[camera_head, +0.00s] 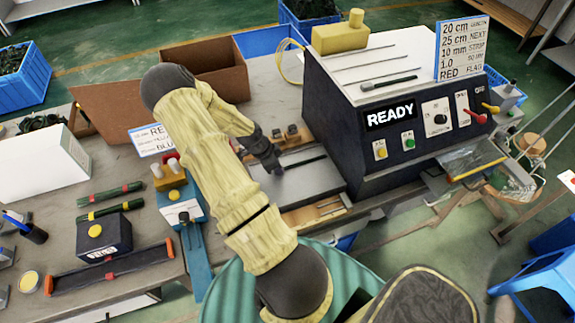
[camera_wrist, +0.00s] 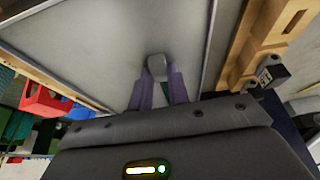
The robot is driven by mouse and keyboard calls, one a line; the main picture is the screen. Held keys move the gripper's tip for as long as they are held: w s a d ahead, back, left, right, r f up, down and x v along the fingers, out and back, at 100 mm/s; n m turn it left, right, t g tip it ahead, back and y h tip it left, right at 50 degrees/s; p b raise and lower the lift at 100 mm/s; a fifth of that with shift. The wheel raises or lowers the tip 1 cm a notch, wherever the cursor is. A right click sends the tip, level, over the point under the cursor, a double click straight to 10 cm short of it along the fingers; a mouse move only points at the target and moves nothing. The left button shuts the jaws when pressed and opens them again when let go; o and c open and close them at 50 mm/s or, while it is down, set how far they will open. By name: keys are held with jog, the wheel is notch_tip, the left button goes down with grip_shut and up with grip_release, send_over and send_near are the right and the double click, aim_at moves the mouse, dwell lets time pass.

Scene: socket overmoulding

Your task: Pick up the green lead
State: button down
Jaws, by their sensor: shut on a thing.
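Two green leads with red bands, one (camera_head: 110,194) behind the other (camera_head: 110,210), lie on the bench at the left in the head view, beside a dark box with a yellow button. My gripper (camera_head: 275,168) is far to their right, low over a grey plate (camera_head: 310,182) in front of the machine.
The machine (camera_head: 400,160) showing READY stands right of my gripper. A blue fixture (camera_head: 178,205) with a yellow knob and a small sign (camera_head: 153,140) stand between the gripper and the leads. An open cardboard box (camera_head: 205,65) is behind. A black-and-red bar (camera_head: 110,268) lies in front.

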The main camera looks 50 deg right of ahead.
jog(key=shift+r, duration=0.1)
jog(key=r, duration=0.1)
jog(key=r+b, duration=0.1)
jog(key=r, duration=0.1)
jog(key=shift+s+a+r, duration=0.1)
jog(key=shift+s+a, duration=0.05)
jog(key=shift+a, duration=0.15)
jog(key=s+a+b, duration=0.1)
jog(key=s+a, duration=0.2)
jog(key=a, duration=0.1)
jog(key=s+a, duration=0.3)
jog(key=a, duration=0.1)
jog(key=s+a+b, duration=0.1)
jog(key=s+a, duration=0.3)
jog(key=shift+r+b, duration=0.25)
jog(key=shift+b, duration=0.05)
jog(key=shift+s+a+p, duration=0.1)
jog(key=shift+s+p, duration=0.05)
jog(key=shift+p, duration=0.6)
jog(key=shift+s+a+p, duration=0.25)
jog(key=shift+a+p, duration=0.15)
jog(key=shift+p, duration=0.35)
jog(key=shift+a+f+p, duration=0.15)
jog(key=shift+a+p, duration=0.1)
jog(key=shift+p, duration=0.1)
